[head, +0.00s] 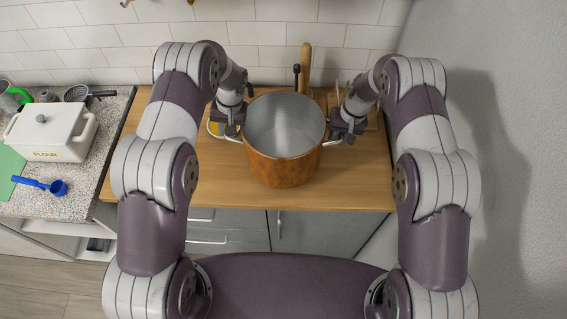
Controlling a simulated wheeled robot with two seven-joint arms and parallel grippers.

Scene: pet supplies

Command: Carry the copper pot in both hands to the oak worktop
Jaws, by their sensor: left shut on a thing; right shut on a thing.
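The copper pot (283,170) is in the middle of the head view, upright, with an empty grey inside and a handle on each side. It is over the oak worktop (222,185), near its front edge. I cannot tell whether its base touches the wood. My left gripper (232,128) is shut on the pot's left handle. My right gripper (345,132) is shut on the pot's right handle. The handles are partly hidden by the grippers.
A speckled counter (95,150) at the left holds a white flour container (50,132), a blue scoop (45,186) and a strainer (77,93). A wooden board (305,65) and other items stand behind the pot. A tiled wall is behind; a grey wall bounds the right.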

